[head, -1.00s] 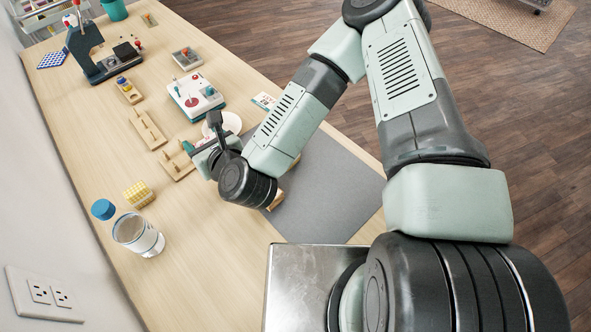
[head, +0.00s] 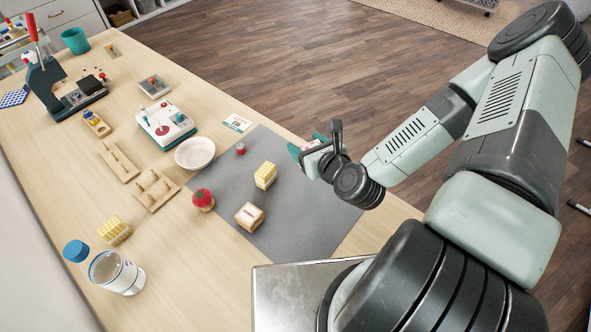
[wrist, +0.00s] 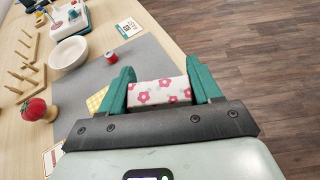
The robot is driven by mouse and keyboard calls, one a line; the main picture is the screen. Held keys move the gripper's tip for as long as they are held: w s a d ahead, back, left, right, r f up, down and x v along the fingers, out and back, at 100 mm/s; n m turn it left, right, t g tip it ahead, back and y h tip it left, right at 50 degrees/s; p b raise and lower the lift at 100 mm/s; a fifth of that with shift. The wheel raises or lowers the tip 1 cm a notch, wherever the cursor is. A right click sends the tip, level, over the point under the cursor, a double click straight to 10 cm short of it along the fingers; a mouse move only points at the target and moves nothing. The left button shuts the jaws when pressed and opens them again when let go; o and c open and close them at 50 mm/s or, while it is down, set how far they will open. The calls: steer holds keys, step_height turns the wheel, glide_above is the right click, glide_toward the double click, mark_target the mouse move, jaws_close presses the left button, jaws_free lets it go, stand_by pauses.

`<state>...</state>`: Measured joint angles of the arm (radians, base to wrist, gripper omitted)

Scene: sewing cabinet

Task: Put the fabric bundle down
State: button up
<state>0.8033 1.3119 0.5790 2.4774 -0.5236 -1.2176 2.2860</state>
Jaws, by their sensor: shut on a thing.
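My gripper (head: 309,151) is at the right edge of the table in the head view, above the far right part of the grey mat (head: 225,218). In the wrist view its green fingers (wrist: 160,88) are shut on a white fabric bundle with pink flowers (wrist: 146,95). In the head view the held bundle is mostly hidden by the gripper. A yellow checked bundle (head: 265,175) stands on the mat, left of the gripper. Another yellow checked bundle (head: 115,231) lies on the bare wood near the bottle.
A white bowl (head: 195,154), peg racks (head: 153,189) and a water bottle (head: 117,273) stand further left. Floor lies beyond the table's right edge.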

steer(key=shift+f, duration=3.15)
steer(key=shift+f, duration=0.1)
steer(key=o, duration=1)
steer(key=shift+s, duration=0.1)
steer(key=v, duration=0.7)
steer(key=shift+s+d, duration=0.1)
